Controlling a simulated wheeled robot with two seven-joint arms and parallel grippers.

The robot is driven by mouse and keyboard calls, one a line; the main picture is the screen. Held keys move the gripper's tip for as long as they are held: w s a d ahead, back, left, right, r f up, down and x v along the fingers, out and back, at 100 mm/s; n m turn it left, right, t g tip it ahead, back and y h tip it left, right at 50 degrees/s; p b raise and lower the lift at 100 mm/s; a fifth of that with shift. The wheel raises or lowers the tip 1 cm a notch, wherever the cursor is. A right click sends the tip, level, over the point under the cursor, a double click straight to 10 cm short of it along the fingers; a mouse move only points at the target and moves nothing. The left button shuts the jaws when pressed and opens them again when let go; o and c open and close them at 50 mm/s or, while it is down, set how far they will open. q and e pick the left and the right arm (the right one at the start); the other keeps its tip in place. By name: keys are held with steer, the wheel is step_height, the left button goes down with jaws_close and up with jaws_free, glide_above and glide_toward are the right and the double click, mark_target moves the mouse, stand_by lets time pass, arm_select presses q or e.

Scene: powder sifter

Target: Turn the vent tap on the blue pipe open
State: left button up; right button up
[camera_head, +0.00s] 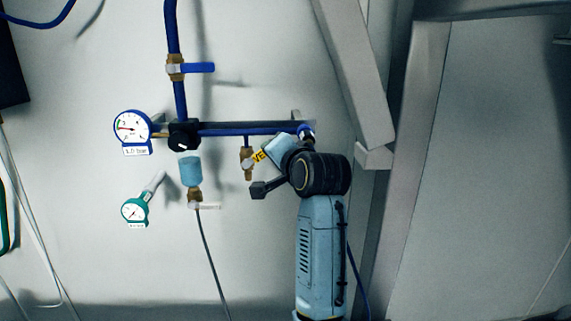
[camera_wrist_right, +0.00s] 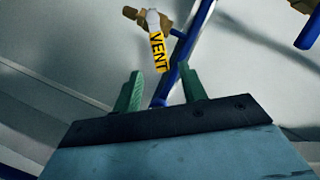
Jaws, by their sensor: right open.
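The vent tap is a small brass valve (camera_head: 247,160) hanging below the horizontal blue pipe (camera_head: 235,130) in the head view. Its handle with a yellow tag (camera_head: 260,155) slants up to the right, towards my right gripper. In the right wrist view the yellow tag (camera_wrist_right: 158,52) reads VENT, and the brass body (camera_wrist_right: 155,17) is at the top. My right gripper (camera_wrist_right: 162,82) is open, its green fingers apart and empty. The tag's lower end lies just beyond the gap between the fingertips. In the head view the fingers are hard to make out. My left gripper is not in view.
A blue-handled valve (camera_head: 197,68) sits on the vertical blue pipe (camera_head: 172,25). A blue-rimmed gauge (camera_head: 131,128), a black regulator (camera_head: 183,135) and a green gauge (camera_head: 135,209) are to the left. A grey frame post (camera_head: 405,150) stands close to the right of my arm.

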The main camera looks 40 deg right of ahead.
steer(key=shift+v, duration=2.75)
